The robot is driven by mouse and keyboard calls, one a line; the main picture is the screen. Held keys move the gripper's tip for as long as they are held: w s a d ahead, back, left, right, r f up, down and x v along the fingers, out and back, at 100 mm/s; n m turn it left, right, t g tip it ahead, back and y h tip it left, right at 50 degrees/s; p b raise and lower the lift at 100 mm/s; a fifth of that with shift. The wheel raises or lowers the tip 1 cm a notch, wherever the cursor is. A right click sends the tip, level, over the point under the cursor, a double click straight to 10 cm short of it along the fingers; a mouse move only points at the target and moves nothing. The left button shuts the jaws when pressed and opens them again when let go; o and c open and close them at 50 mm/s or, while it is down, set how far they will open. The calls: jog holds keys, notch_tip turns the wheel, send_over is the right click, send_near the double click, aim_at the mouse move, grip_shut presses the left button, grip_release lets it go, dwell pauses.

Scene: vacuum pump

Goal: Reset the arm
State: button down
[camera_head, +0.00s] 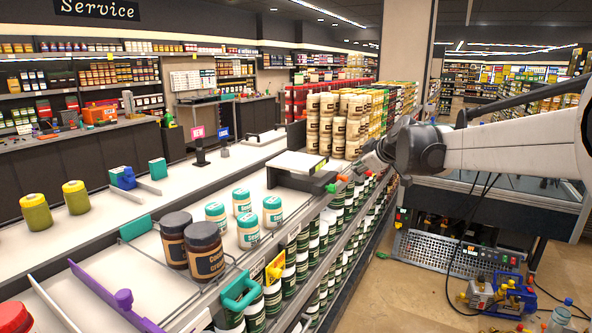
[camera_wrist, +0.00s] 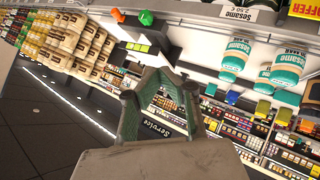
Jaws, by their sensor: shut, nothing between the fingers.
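My gripper (camera_head: 366,164) is at the end of my white arm, which reaches in from the right in the head view. It hangs beside the end of the shelf row and holds nothing. In the wrist view my gripper (camera_wrist: 150,76) shows grey fingers with green inner faces in front of the shelves. The fingers are shut with nothing between them. The head view is too small to show the fingertips clearly.
Shelves of dark green jars (camera_head: 326,238) run below my gripper. Teal-lidded jars (camera_head: 248,230) and brown jars (camera_head: 205,252) stand on the white counter. Stacked tan cans (camera_head: 330,125) stand behind the gripper. Yellow and blue equipment (camera_head: 497,297) sits on the floor at lower right.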

jog(key=s+f+m+g+h, duration=0.2)
jog(key=s+m, duration=0.4)
jog(key=s, duration=2)
jog(key=s+f+m+h, duration=0.1)
jog(key=s+f, duration=0.4)
jog(key=s, duration=0.5)
jog(key=s+d+f+m+g, duration=0.1)
jog(key=s+f+m, duration=0.3)
jog(key=s, duration=0.7)
notch_tip(320, 180, down, 2)
jog(key=shift+d+f+m+h, duration=0.1)
jog(key=shift+d+m+h, duration=0.2)
jog(key=shift+h, duration=0.1)
